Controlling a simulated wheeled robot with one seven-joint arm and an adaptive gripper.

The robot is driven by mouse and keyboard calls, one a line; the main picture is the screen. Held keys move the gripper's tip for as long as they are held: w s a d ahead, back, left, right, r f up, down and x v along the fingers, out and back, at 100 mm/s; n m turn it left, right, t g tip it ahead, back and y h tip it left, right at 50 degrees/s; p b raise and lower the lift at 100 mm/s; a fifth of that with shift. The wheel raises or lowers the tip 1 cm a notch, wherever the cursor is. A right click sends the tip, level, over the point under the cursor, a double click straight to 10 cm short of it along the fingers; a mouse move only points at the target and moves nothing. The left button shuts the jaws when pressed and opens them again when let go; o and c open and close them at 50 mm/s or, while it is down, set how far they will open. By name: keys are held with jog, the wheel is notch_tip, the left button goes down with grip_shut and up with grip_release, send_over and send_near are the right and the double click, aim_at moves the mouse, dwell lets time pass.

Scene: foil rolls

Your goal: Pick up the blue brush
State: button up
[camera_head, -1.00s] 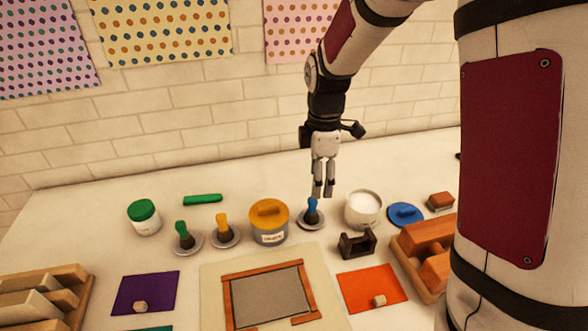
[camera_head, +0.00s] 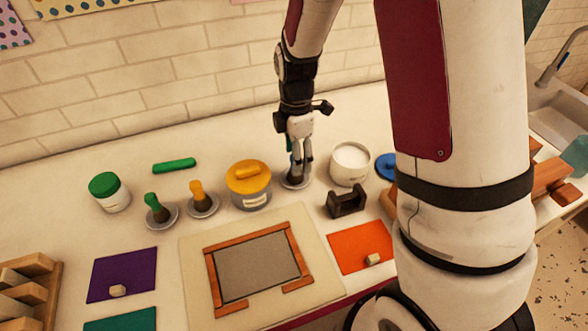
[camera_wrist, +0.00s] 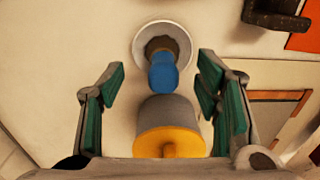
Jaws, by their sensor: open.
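The blue brush stands upright in a small round metal dish (camera_head: 294,182) in the head view, mostly hidden behind my gripper (camera_head: 300,172). In the wrist view the blue handle of the brush (camera_wrist: 163,72) lies between the lines of my two fingers and slightly beyond their tips, above the dish (camera_wrist: 140,42). My gripper (camera_wrist: 161,75) is open, with one green-padded finger on each side. I see no contact between the fingers and the brush.
The yellow-lidded jar (camera_head: 249,190) stands close left of the brush, and a white-filled jar (camera_head: 350,165) close right. A dark holder (camera_head: 346,201) is at front right. Green (camera_head: 157,210) and yellow (camera_head: 200,198) brushes stand further left.

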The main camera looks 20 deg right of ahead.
notch_tip(320, 180, down, 5)
jog(key=shift+s+a+r+b, duration=0.1)
jog(key=shift+b, duration=0.95)
jog(key=c, duration=1.3)
